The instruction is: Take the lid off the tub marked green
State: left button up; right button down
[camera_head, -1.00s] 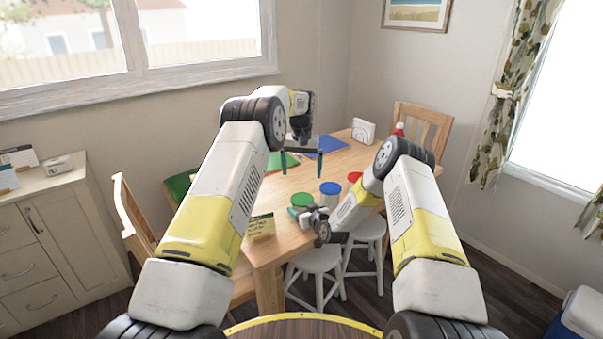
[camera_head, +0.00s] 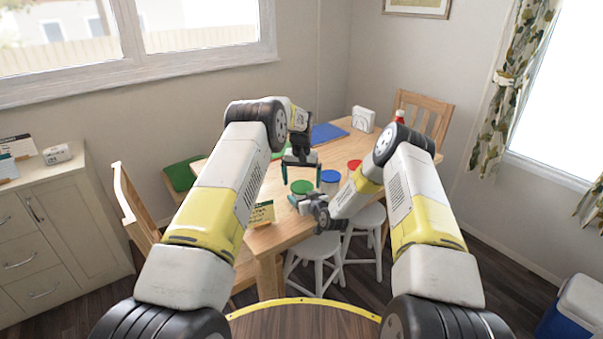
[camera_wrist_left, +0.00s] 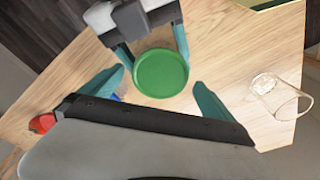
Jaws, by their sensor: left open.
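The tub marked green (camera_head: 301,193) stands on the table with its green lid (camera_head: 301,185) on; the round lid also shows in the left wrist view (camera_wrist_left: 161,73). My left gripper (camera_head: 302,181) is open above it, and its teal fingers (camera_wrist_left: 160,95) are spread wide on either side of the lid, apart from it. My right gripper (camera_head: 297,203) is low at the tub's near side. In the left wrist view its fingers (camera_wrist_left: 152,50) reach along both sides of the tub under the lid and appear closed on it.
A blue-lidded tub (camera_head: 330,178) and a red-lidded tub (camera_head: 355,165) stand to the right of the green one. A clear glass (camera_wrist_left: 278,97) shows in the left wrist view. White stools (camera_head: 318,247) are below.

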aim_at(302, 187)
pick_arm(q)
jog(key=shift+f, duration=0.35)
jog(key=c, duration=1.5)
jog(key=shift+o, duration=0.2)
jog(key=shift+r, duration=0.1)
jog(key=shift+r, duration=0.2)
jog(key=shift+r, duration=0.9)
jog(key=shift+r, duration=2)
pick_arm(e)
jog(key=shift+c, duration=0.3)
grip_release()
